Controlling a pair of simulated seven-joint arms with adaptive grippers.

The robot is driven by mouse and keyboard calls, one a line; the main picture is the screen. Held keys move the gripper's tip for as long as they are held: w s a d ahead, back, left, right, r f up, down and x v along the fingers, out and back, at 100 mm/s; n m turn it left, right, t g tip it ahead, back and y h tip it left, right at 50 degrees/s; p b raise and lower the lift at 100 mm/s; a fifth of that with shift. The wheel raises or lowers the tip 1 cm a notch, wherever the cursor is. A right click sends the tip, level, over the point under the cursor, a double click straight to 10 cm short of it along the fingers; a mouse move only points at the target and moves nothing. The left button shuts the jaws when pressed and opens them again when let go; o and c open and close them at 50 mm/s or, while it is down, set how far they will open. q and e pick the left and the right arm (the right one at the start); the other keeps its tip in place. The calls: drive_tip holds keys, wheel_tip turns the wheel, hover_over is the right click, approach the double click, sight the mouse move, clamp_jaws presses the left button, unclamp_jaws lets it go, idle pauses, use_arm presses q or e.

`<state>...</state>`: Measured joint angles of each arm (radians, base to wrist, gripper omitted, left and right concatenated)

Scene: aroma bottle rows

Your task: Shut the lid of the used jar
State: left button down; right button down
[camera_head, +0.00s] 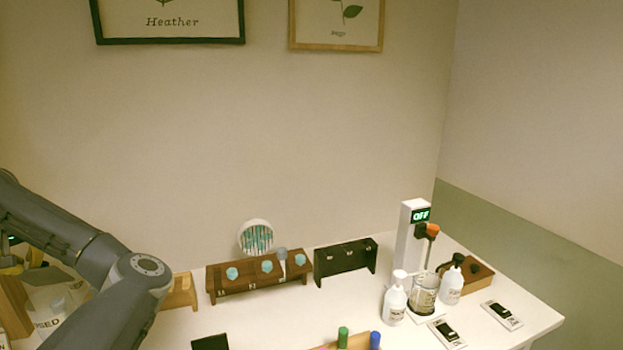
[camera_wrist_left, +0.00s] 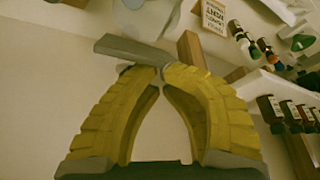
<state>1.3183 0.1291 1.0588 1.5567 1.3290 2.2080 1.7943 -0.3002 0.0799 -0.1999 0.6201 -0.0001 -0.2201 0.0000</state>
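A pale surface with partly hidden "USED" lettering (camera_head: 46,324) shows at the lower left of the head view, behind my left arm; the jar's body and lid are not clear there. My left gripper's yellow fingers (camera_wrist_left: 160,76) come together at the tips in the wrist view, with a bowed gap between them lower down. In the head view a bit of yellow of this gripper (camera_head: 10,264) shows at the left edge. A flat grey piece (camera_wrist_left: 130,50) lies across just beyond the fingertips; contact is unclear. A whitish rounded object (camera_wrist_left: 145,18) is behind it. My right gripper is out of view.
On the white table (camera_head: 280,318) stand a brown rack (camera_head: 240,286) with blue-topped bottles, a black rack (camera_head: 345,262), a glass beaker (camera_head: 424,296) and white bottles (camera_head: 394,302). A wooden block (camera_head: 14,308) is at the left. Shelved small bottles (camera_wrist_left: 285,112) show in the wrist view.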

use_arm(q)
drive_tip(key=shift+a+r, duration=0.1)
drive_tip(key=shift+r, duration=2.8)
